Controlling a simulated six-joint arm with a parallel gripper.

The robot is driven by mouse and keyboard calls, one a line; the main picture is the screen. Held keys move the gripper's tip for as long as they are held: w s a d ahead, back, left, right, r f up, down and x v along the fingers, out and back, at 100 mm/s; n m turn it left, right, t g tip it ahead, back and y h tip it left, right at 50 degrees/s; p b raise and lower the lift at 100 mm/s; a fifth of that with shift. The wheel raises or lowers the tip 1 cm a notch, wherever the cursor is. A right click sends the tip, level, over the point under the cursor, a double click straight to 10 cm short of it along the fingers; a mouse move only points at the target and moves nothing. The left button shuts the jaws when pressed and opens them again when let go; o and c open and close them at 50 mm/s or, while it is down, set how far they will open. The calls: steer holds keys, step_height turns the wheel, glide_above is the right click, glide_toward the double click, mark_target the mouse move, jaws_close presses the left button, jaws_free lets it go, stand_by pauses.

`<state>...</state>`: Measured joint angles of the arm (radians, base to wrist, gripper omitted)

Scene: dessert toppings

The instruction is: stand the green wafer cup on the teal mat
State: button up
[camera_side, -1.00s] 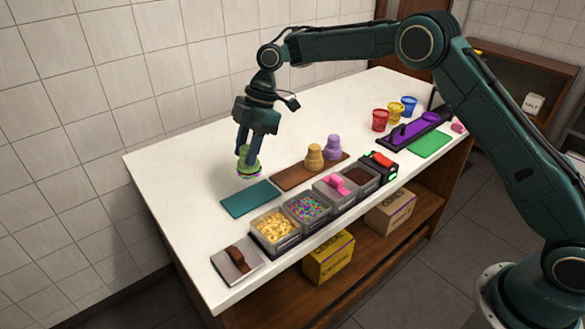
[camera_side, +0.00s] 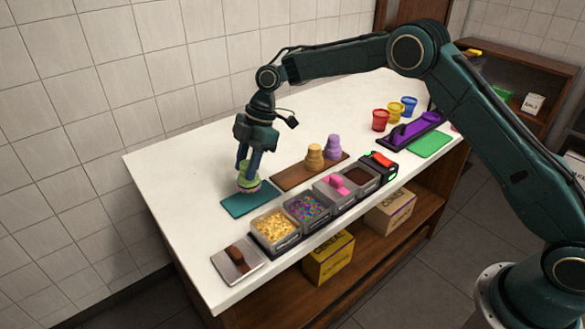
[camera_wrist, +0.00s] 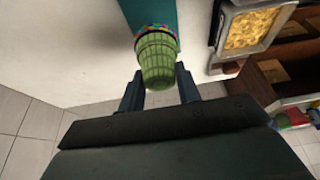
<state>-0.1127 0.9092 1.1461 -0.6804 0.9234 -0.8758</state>
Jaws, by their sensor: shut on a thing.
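The green wafer cup (camera_side: 246,183) is between the fingers of my gripper (camera_side: 249,174), which is shut on it. In the wrist view the cup (camera_wrist: 157,62) has its narrow end towards me. Its wide rim, with colourful sprinkles, points away, so the cup looks rim-down and somewhat tilted. The fingers (camera_wrist: 158,78) lie on both sides of it. The teal mat (camera_side: 246,204) lies flat on the white counter just below the cup; part of it (camera_wrist: 150,12) shows beyond the rim in the wrist view. I cannot tell whether the cup touches the mat.
Topping bins (camera_side: 275,226) stand in a row right of the mat. A brown board (camera_side: 292,180) with a tan cup (camera_side: 314,156) and a purple cup (camera_side: 333,148) lies behind. A small tray (camera_side: 236,263) sits in front. The counter (camera_side: 185,190) left of the mat is clear.

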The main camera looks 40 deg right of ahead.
steer(key=shift+f, duration=1.85)
steer(key=shift+f, duration=0.15)
steer(key=o, duration=0.8)
steer(key=shift+c, duration=0.2)
steer(key=v, duration=1.2)
